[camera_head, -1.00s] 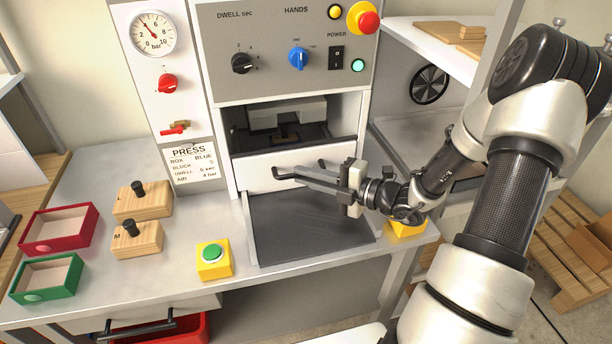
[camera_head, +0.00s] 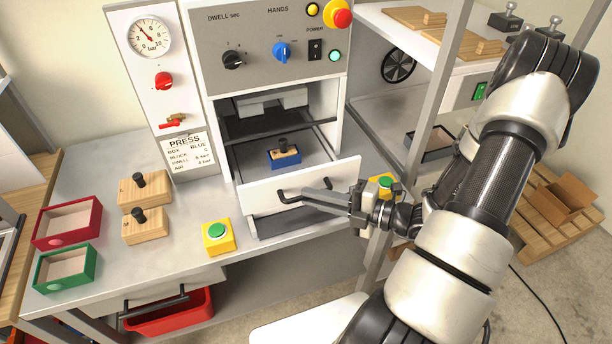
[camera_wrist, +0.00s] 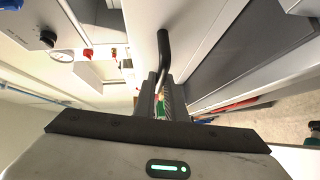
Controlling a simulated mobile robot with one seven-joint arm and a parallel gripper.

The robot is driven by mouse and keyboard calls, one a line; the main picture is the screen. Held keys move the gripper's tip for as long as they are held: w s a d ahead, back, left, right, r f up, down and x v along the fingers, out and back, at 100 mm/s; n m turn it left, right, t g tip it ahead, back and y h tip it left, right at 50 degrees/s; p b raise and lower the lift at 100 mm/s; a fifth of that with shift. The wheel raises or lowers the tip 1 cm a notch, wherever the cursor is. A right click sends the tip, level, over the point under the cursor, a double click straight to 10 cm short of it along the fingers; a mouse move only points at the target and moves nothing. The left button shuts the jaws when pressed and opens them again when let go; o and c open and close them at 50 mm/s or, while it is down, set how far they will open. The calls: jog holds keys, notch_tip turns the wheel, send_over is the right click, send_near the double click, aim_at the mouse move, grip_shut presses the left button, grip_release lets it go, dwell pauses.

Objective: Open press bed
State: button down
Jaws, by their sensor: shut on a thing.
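The press bed is a drawer with a white front (camera_head: 262,196) below the grey control panel, and it stands pulled out from the press. A small blue box (camera_head: 285,158) with a dark knobbed block in it sits on the bed. My gripper (camera_head: 300,195) is shut on the black bar handle (camera_head: 288,194) on the drawer front. In the wrist view the handle (camera_wrist: 163,45) runs down between the two fingers. The fingertips partly hide where they meet the handle.
Two green push buttons on yellow boxes flank the bed, the left one (camera_head: 218,236) and the right one (camera_head: 382,185). Wooden blocks (camera_head: 145,190), a red box (camera_head: 68,222) and a green box (camera_head: 65,268) stand at the left. A shelf post (camera_head: 432,90) rises at the right.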

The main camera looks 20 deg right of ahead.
jog(key=shift+s+p, duration=0.35)
jog(key=shift+s, duration=1.7)
jog(key=c, duration=1.8)
grip_release()
jog(key=v, duration=1.7)
jog(key=shift+s, duration=0.2)
